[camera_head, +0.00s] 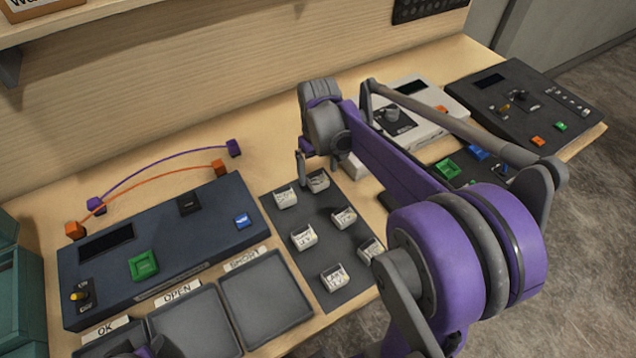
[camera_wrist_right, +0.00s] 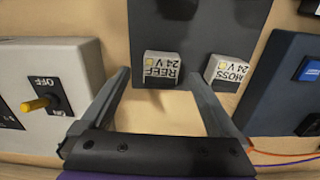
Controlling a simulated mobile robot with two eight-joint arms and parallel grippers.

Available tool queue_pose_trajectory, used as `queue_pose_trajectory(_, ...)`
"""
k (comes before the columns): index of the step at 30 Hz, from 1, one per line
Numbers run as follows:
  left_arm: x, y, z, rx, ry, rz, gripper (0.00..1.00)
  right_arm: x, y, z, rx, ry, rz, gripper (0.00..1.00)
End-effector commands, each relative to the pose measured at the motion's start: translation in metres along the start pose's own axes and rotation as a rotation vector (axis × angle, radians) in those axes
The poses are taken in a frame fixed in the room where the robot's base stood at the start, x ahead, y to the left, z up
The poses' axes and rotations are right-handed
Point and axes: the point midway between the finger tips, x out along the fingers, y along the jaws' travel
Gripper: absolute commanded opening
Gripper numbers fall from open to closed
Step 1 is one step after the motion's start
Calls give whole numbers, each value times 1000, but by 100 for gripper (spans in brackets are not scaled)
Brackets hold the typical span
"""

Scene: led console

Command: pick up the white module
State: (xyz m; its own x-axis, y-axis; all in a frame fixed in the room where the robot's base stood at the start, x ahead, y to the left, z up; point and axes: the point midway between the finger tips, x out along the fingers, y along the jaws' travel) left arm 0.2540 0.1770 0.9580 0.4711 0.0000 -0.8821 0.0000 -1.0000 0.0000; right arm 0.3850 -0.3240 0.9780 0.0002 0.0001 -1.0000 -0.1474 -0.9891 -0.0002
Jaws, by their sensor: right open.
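Several white-topped modules with printed labels stand on a dark mat (camera_head: 328,235) in the middle of the table. I cannot tell which one the task means. My right gripper (camera_head: 312,170) is open and empty above the far end of the mat. In the right wrist view the REEF 24 V module (camera_wrist_right: 163,68) lies between and just beyond the open fingertips (camera_wrist_right: 157,77). It also shows in the head view (camera_head: 318,181). The MOSS 24 V module (camera_wrist_right: 229,70) is just right of the right finger; it shows in the head view too (camera_head: 285,197).
A dark blue console (camera_head: 165,240) with a green button stands left of the mat, with grey trays (camera_head: 265,300) in front. A white console (camera_head: 425,125) and a black console (camera_head: 525,105) stand to the right. Orange and purple cables arc behind the blue console.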

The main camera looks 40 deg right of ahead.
Motion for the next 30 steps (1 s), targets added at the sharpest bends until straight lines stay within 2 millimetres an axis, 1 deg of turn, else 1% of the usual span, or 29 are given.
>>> queue_pose_trajectory(3, 0, 0, -1, 0, 1, 0, 46, 19, -2, 1, -1, 0, 0, 95)
queue_pose_trajectory(6, 0, 0, 0, 0, 0, 0, 46, 30, -2, 1, -1, 0, 0, 95)
queue_pose_trajectory(9, 0, 0, 0, 0, 0, 0, 46, 34, -2, 1, 0, 0, 0, 95)
queue_pose_trajectory(14, 0, 0, 0, 0, 0, 0, 46, 34, -2, 1, 0, 0, 0, 95)
queue_pose_trajectory(15, 0, 0, 0, 0, 0, 0, 46, 34, -2, 1, 0, 0, 0, 93)
queue_pose_trajectory(20, 0, 0, 0, 0, 0, 0, 46, 33, -1, 1, 0, 0, 0, 64)
queue_pose_trajectory(21, 0, 0, 0, 0, 0, 0, 46, 33, -1, 1, 0, 0, 0, 57)
queue_pose_trajectory(23, 0, 0, 0, 0, 0, 0, 46, 33, -1, 1, 0, 0, 0, 46)
queue_pose_trajectory(27, 0, 0, 0, 0, 0, 0, 46, 33, -1, 1, 0, 0, 0, 21)
queue_pose_trajectory(29, 0, 0, 0, 0, 0, 0, 46, 33, -1, 1, 0, 0, 0, 10)
queue_pose_trajectory(30, 0, 0, 0, 0, 0, 0, 46, 33, -1, 1, 0, 0, 0, 3)
